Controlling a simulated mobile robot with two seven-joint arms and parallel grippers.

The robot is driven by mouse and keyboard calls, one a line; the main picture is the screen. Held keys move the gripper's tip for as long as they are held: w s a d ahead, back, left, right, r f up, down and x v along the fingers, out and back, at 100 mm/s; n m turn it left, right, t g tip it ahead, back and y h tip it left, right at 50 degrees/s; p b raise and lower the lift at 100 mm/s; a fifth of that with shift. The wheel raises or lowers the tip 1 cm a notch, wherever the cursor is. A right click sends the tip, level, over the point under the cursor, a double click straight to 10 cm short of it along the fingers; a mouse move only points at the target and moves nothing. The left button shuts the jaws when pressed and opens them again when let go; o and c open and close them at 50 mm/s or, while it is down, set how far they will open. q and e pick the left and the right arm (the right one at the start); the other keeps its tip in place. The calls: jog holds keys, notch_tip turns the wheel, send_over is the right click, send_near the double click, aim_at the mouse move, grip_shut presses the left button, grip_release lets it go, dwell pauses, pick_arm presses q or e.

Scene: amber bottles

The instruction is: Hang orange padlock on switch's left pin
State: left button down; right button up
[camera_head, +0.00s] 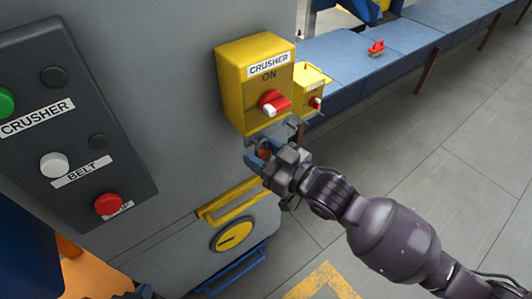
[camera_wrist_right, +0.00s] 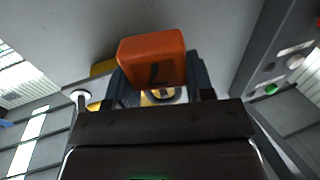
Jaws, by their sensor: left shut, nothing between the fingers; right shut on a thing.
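The yellow switch box (camera_head: 232,85) labelled CRUSHER and ON is fixed to the grey cabinet. It has a red rotary knob (camera_head: 274,102) with a white-tipped handle. My right gripper (camera_head: 258,158) is just below the box and shut on the orange padlock (camera_wrist_right: 152,58). In the right wrist view the padlock's block-shaped body shows a black mark and stands out beyond the fingers. In the head view the fingers mostly hide it. I cannot make out the left pin clearly, nor whether the shackle touches it. My left gripper (camera_head: 140,292) barely shows at the bottom edge, shut and empty.
A dark button panel (camera_head: 100,105) is on the cabinet at left. A yellow handle (camera_head: 230,200) and a yellow round dial (camera_head: 234,234) are below the switch. A second, smaller yellow switch box (camera_head: 310,88) is behind. A blue conveyor (camera_head: 350,70) runs back right, with open floor beside it.

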pick_arm(q)
jog(key=shift+f, duration=0.1)
pick_arm(e)
jog(key=shift+w+a+f, duration=0.1)
jog(key=shift+w+f, duration=0.1)
jog(key=shift+w, duration=0.15)
jog(key=o, duration=0.9)
jog(key=shift+c, duration=0.2)
jog(key=shift+o, duration=0.9)
jog(key=shift+s+d+f, duration=0.1)
jog(key=shift+s+d, duration=0.3)
jog(key=p+v, duration=0.1)
jog(key=v, duration=0.1)
jog(key=shift+s+d+f, duration=0.15)
jog(key=shift+d, duration=0.2)
send_near(267, 158)
pick_arm(q)
jog(key=shift+w+a+r+p, duration=0.25)
jog(key=shift+w+r+p, duration=0.05)
jog(key=shift+w+r, duration=0.15)
pick_arm(e)
jog(key=shift+a+r, duration=0.25)
jog(key=shift+r, duration=0.2)
